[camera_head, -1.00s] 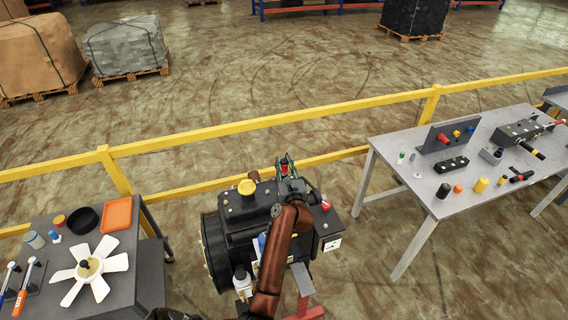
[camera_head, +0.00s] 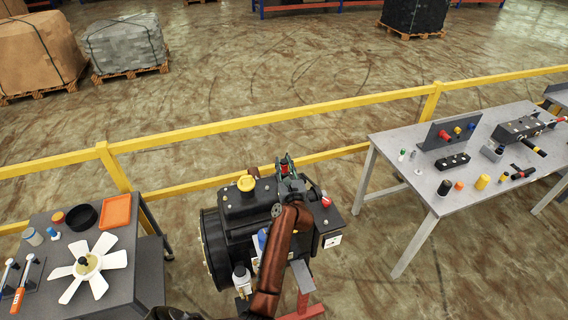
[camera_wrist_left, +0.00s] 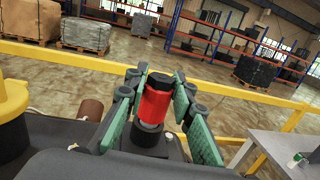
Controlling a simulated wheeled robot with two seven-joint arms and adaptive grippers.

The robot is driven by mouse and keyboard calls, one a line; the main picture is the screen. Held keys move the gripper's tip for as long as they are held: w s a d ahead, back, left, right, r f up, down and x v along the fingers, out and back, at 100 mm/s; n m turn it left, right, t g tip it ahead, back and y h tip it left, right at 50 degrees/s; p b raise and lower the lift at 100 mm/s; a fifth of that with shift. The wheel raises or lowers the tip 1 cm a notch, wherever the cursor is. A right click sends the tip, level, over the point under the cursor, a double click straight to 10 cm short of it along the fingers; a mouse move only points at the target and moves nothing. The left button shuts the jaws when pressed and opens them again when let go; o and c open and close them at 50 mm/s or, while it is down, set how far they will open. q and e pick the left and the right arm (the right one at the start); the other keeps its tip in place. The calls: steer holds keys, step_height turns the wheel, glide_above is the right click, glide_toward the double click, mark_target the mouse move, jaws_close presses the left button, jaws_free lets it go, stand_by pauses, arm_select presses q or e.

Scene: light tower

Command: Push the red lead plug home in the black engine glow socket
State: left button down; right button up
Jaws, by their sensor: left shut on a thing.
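The red lead plug (camera_wrist_left: 155,100) stands upright between the green-padded fingers of my left gripper (camera_wrist_left: 157,108) in the left wrist view. The gripper is shut on it. Its lower end is at the black engine glow socket (camera_wrist_left: 148,136) on top of the engine; I cannot tell how deep it sits. In the head view my left gripper (camera_head: 286,166) is over the far side of the black engine (camera_head: 238,215), and my arm hides part of the engine. The plug is barely visible there. My right gripper is not in view.
A yellow cap (camera_head: 246,183) sits on the engine, left of my gripper. A yellow rail (camera_head: 230,128) runs behind it. A grey table (camera_head: 400,170) with plugs and sockets stands at the right. A dark bench (camera_head: 120,270) with a white fan (camera_head: 88,268) stands at the left.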

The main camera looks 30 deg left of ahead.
arm_select(q)
steer(key=shift+f, duration=0.25)
steer(key=c, duration=1.6)
jaws_free()
step_height(320, 180, up, 10)
steer(key=shift+d, duration=0.15)
